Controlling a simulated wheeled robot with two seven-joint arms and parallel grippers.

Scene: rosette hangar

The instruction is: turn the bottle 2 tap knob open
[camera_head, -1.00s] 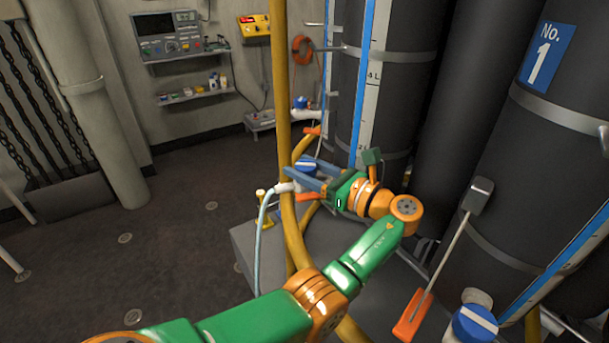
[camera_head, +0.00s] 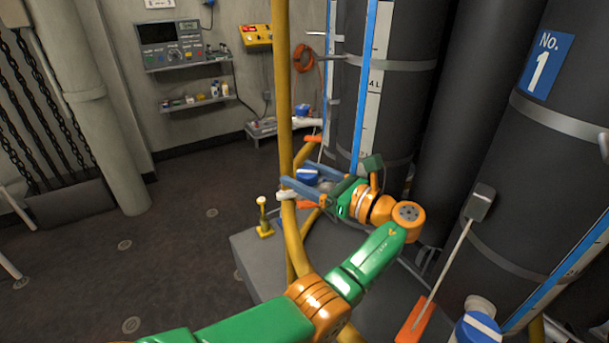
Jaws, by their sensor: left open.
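A tap with a round blue knob (camera_head: 307,175) and a white spout (camera_head: 288,195) stands by the dark bottle (camera_head: 400,110) in the middle, behind a yellow pole. That bottle's number does not show. My left gripper (camera_head: 303,180) is open. Its two blue-grey fingers reach left around the knob, one on the near side and one on the far side. I cannot tell whether they touch it. Another blue knob (camera_head: 476,328) shows at the bottom right, by the bottle marked No. 1 (camera_head: 560,160). My right gripper is not in view.
A yellow pole (camera_head: 285,90) rises close to my left gripper's fingertips. An orange-ended lever (camera_head: 412,318) hangs by bottle No. 1. A small yellow stand (camera_head: 264,229) is on the grey plinth (camera_head: 250,262).

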